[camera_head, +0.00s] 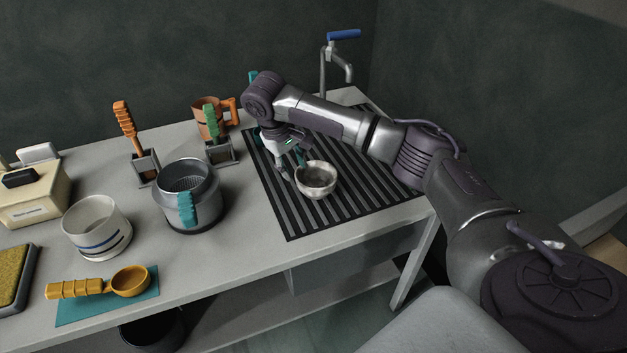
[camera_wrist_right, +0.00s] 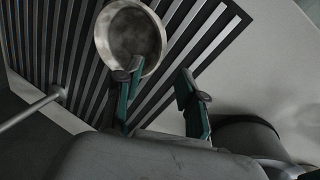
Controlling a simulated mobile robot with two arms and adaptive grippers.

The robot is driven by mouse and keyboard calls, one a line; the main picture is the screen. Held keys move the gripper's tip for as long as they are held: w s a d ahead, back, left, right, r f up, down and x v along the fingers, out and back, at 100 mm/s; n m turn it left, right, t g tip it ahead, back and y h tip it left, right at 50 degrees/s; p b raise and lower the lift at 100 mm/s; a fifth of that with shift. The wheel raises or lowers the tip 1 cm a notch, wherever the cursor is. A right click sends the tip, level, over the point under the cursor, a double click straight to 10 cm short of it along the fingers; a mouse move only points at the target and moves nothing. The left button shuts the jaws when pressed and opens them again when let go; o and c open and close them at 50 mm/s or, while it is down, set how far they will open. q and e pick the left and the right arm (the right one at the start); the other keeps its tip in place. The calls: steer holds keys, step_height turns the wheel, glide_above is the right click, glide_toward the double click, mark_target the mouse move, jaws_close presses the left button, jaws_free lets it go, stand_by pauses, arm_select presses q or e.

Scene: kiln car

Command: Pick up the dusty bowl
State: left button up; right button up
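The dusty bowl (camera_head: 317,181) is a small pale metal bowl with a greyish, dull inside. It stands upright on the black slatted drain mat (camera_head: 340,217). My right gripper (camera_head: 291,165) is beside the bowl's left rim, pointing down. In the right wrist view the bowl (camera_wrist_right: 128,35) is at the top, and the teal-padded fingers of the gripper (camera_wrist_right: 158,85) are spread apart. One fingertip overlaps the bowl's near rim and the other is outside the bowl. I cannot tell whether either touches it. My left gripper is not in view.
A grey pot (camera_head: 190,200) with a teal grip and a white striped bowl (camera_head: 97,226) stand left of the mat. A tap (camera_head: 335,65) rises at the back. An ochre scoop (camera_head: 128,281) lies at the front left.

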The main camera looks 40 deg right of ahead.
mark_target(300, 182)
steer(key=x, duration=0.4)
steer(key=shift+s, duration=0.1)
steer(key=shift+d+f, duration=0.2)
steer(key=shift+f, duration=0.35)
steer(key=x, duration=0.4)
steer(key=shift+d+f+p, duration=0.1)
steer(key=shift+f+p, duration=0.1)
steer(key=shift+p, duration=0.15)
steer(key=shift+f, duration=0.15)
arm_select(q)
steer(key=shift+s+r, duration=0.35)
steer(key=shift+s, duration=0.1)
arm_select(e)
jaws_close()
